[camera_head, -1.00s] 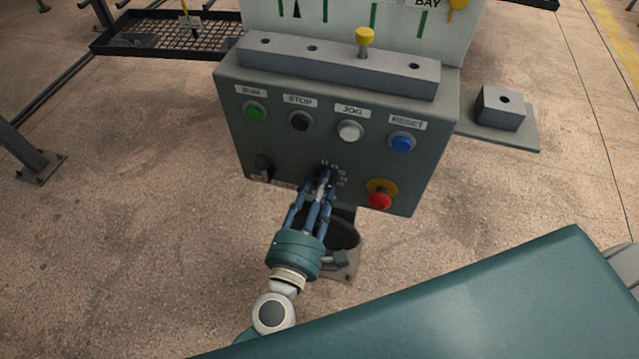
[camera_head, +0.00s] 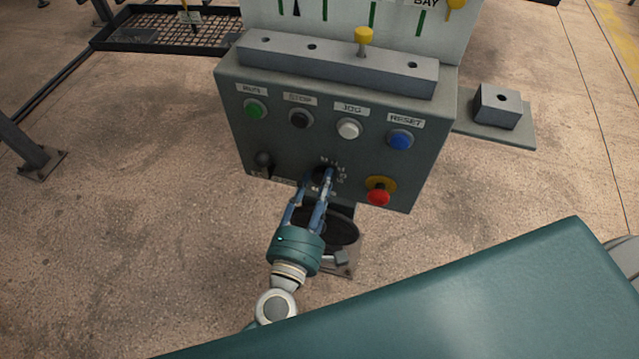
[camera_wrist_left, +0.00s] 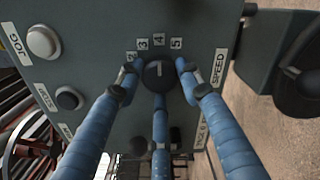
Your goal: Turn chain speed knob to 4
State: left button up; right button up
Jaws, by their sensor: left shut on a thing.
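The chain speed knob (camera_wrist_left: 158,76) is black and round with a short light pointer line, on the front of the grey control box (camera_head: 225,125). In the left wrist view number labels 2, 3, 4 and 5 arc around it, and the line points roughly toward the 4 label (camera_wrist_left: 159,39). My left gripper (camera_wrist_left: 155,75) has its blue fingers around the knob and is shut on it. In the head view the gripper (camera_head: 320,180) covers most of the knob. My right gripper is not in view.
Above the knob are green (camera_head: 255,109), black (camera_head: 300,118), white (camera_head: 348,129) and blue (camera_head: 399,139) buttons. A red emergency button (camera_head: 378,196) is close to the right of the knob. A small black switch (camera_head: 264,160) is to the left.

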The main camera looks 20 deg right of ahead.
pick_arm(q)
jog(key=o, duration=1.1)
jog(key=shift+a+f, duration=0.15)
jog(key=shift+f, duration=0.25)
jog(key=shift+o, duration=0.2)
jog(key=shift+r, duration=0.15)
jog(key=shift+r, duration=0.1)
jog(key=shift+s+a, duration=0.2)
jog(key=shift+s, duration=0.1)
jog(key=v, duration=1.1)
jog(key=shift+a, duration=0.2)
